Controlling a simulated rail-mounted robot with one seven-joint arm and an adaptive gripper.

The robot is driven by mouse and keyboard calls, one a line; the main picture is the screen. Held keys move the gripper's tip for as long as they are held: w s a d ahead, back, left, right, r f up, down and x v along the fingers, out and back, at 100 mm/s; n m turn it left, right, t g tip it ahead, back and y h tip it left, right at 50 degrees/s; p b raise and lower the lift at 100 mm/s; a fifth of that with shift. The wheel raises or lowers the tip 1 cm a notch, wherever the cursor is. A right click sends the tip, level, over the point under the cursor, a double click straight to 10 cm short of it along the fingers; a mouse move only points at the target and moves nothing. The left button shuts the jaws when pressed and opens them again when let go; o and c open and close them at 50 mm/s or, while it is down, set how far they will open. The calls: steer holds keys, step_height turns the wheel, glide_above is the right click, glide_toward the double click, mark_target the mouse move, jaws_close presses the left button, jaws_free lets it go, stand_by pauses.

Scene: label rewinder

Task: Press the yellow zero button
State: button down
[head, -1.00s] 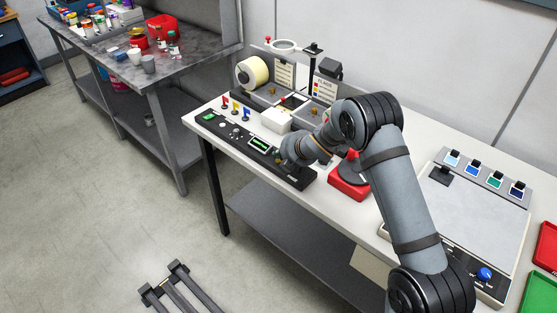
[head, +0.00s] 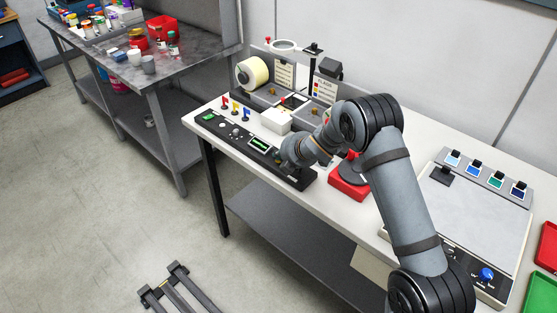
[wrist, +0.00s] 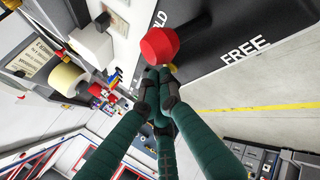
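In the wrist view, the teal fingers of my gripper (wrist: 160,78) are drawn together with nothing seen between them. Just beyond the tips a small yellow piece (wrist: 170,67) shows, mostly hidden by the fingers; it looks like the yellow button, and I cannot tell whether the tips touch it. In the head view, my gripper (head: 279,160) is low over the right part of the black control panel (head: 223,131) on the white bench. The yellow button is hidden there by my gripper and wrist.
A red knob (wrist: 160,44) stands close beside the fingertips, near the HOLD and FREE lettering. A lit display (head: 260,144) lies left of my gripper. A red-based device (head: 347,186) stands to the right. A white box (head: 276,120) and the label roll (head: 251,72) are behind the panel.

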mark_target(280, 162)
steer(key=shift+r, duration=0.1)
steer(key=shift+r+p, duration=0.5)
steer(key=shift+r, duration=0.15)
steer(key=shift+r+p, duration=2)
steer(key=shift+r, duration=0.5)
steer(key=shift+d, duration=0.1)
